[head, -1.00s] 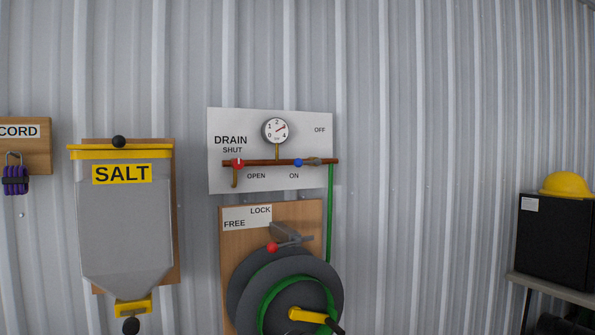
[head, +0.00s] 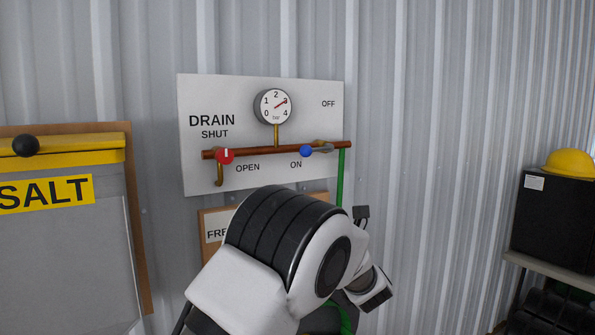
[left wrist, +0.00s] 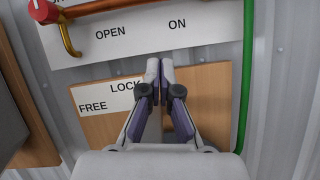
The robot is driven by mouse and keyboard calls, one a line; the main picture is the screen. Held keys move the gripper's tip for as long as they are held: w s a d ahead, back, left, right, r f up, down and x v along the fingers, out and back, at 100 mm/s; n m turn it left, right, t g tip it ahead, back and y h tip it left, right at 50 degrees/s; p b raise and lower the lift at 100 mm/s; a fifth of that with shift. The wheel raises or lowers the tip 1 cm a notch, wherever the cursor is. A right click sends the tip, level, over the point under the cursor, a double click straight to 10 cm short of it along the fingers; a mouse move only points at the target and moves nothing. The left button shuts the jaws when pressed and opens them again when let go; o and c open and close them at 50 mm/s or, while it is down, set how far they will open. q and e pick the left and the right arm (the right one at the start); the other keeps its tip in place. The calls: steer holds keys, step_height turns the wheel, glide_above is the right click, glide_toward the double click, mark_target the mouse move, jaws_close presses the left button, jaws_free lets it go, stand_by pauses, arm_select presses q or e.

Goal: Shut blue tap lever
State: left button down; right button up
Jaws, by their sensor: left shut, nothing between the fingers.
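The blue tap lever (head: 306,151) shows in the head view near the right end of the copper pipe (head: 262,150) on the white board. Its knob sits beside the ON label, and the lever lies roughly along the pipe. OFF is printed higher up at the right. My left arm rises in front of the board's lower edge and hides its own fingers there. In the left wrist view my left gripper (left wrist: 160,68) is shut and empty. Its tips show just below the ON label, against the wooden board's upper part. The blue lever is outside the left wrist view.
A red drain lever (head: 225,156) is on the same pipe at left. A green hose (left wrist: 246,70) runs down at right. A pressure gauge (head: 274,106) is above the pipe.

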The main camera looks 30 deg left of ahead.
mark_target(318, 150)
arm_select(q)
steer(key=shift+t, duration=0.3)
steer(key=w+a+r+p, duration=0.1)
steer(key=r+p, duration=0.1)
steer(key=p, duration=0.1)
steer(key=w+a+r+p, duration=0.2)
steer(key=r, duration=0.1)
steer(key=w+a+r+p, duration=0.2)
steer(key=r+p, duration=0.1)
steer(key=shift+a+r+p, duration=0.2)
steer(key=shift+a+p, duration=0.05)
steer(key=shift+p, duration=0.05)
steer(key=shift+w+a+f, duration=0.15)
arm_select(e)
step_height(318, 150, up, 8)
steer(key=shift+d, duration=0.2)
